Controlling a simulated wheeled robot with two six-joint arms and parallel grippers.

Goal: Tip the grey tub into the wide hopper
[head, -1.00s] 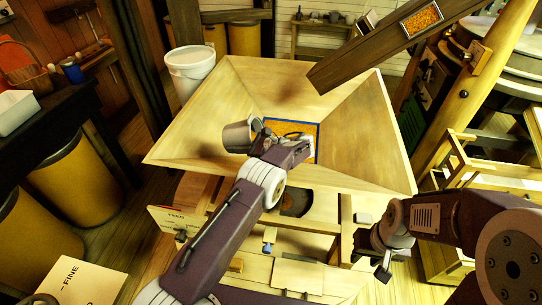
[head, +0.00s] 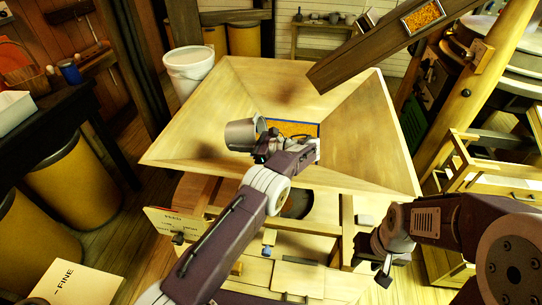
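The wide wooden hopper (head: 367,130) fills the middle of the head view, its sloped sides leading down to a blue-edged opening with orange grain (head: 298,129). The small grey tub (head: 241,134) is over the hopper, tilted on its side with its mouth toward the right. My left gripper (head: 266,139) is at the tub's mouth and appears shut on its rim; the fingertips are partly hidden by the wrist. My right gripper (head: 372,262) is at the lower right, outside the hopper, with its fingers apart and empty.
A white bucket (head: 189,72) stands behind the hopper's left corner. A wooden chute (head: 375,50) slants over its right rear. A dark bench (head: 45,130) and yellow bins (head: 75,187) are at left. A wooden frame (head: 480,165) stands at right. The hopper interior around the tub is open.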

